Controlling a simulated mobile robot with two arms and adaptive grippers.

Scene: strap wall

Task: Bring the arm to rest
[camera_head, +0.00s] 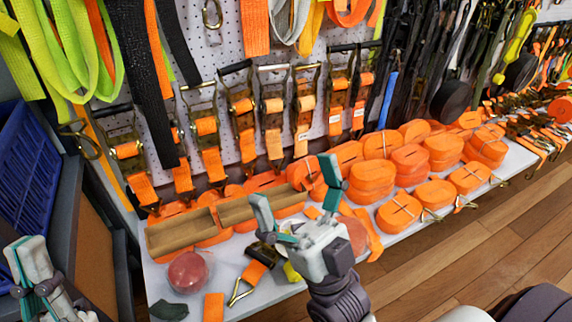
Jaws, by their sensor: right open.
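My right gripper (294,190) is near the middle of the head view, above the grey-white shelf (190,273). Its two teal-backed fingers are spread wide, with nothing held between them. Its dark wrist comes up from the bottom edge. My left gripper (30,272) is at the lower left edge, beside the shelf and partly cut off by the frame. I cannot tell how far apart its fingers are.
A reddish ball (187,272), a ratchet buckle (241,287) and a brown cardboard tray (181,234) lie on the shelf. Rolled orange straps (372,180) crowd its right part. Straps hang on the pegboard behind. A blue crate (24,165) stands at left. Wooden floor (470,245) is clear at right.

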